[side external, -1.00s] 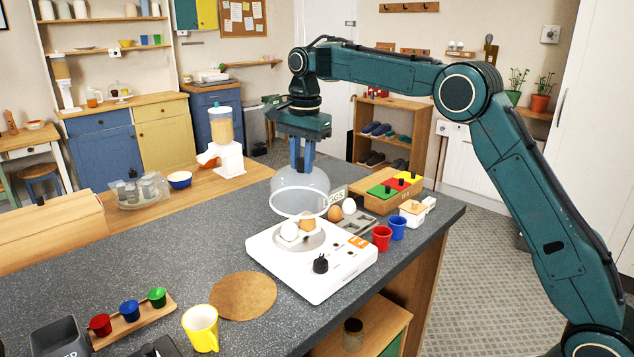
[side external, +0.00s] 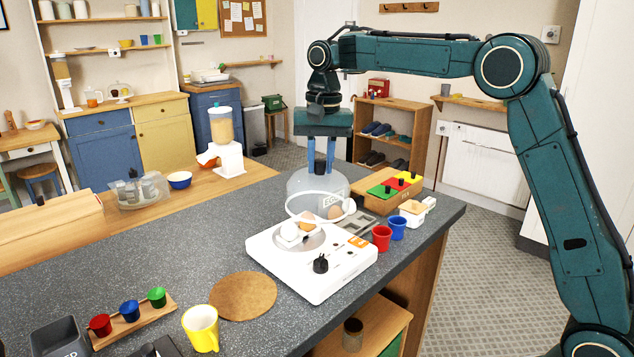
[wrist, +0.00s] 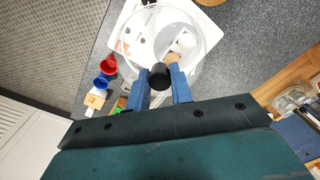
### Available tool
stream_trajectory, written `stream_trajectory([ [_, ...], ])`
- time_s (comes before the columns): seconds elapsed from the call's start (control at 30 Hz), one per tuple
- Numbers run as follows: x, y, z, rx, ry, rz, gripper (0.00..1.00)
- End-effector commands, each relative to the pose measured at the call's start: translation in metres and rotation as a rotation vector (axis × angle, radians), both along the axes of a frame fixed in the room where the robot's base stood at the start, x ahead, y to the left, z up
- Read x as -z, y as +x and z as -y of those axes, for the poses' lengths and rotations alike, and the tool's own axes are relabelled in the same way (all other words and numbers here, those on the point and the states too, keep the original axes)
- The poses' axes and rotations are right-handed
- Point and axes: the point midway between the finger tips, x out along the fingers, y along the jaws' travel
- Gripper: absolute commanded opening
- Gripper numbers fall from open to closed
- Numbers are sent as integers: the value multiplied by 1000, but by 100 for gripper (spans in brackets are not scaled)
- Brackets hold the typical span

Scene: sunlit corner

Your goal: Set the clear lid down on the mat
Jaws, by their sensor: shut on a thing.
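My gripper (side external: 321,172), with blue fingers, is shut on the black knob of the clear lid (side external: 306,184), a see-through dome with a pale rim. The lid is held in the air near the back of the white egg cooker (side external: 293,282). Its rim looks tilted. In the wrist view the black knob (wrist: 160,76) sits between the fingers, and the clear lid (wrist: 122,40) overlaps the cooker below. The round brown mat (side external: 243,296) lies flat and bare on the grey counter, in front and left of the cooker. The mat shows only slightly at the wrist view's top edge.
Eggs (side external: 290,230) sit on the cooker's plate, partly behind the lid. A red cup (side external: 381,239), a blue cup (side external: 398,228) and a wooden box with coloured lids (side external: 372,200) stand right. A yellow mug (side external: 201,329) stands close to the mat's front left.

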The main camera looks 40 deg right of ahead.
Motion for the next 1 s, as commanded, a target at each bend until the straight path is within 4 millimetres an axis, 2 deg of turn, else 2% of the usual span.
stream_trajectory([
  [0.2,-3,-23,-1,-234,2,-2,0],
  [0.6,-2,-46,-13,-503,7,-7,0],
  [0.67,1,-44,-21,-504,6,-12,0],
  [1.0,10,-21,-52,-296,-8,-29,0],
])
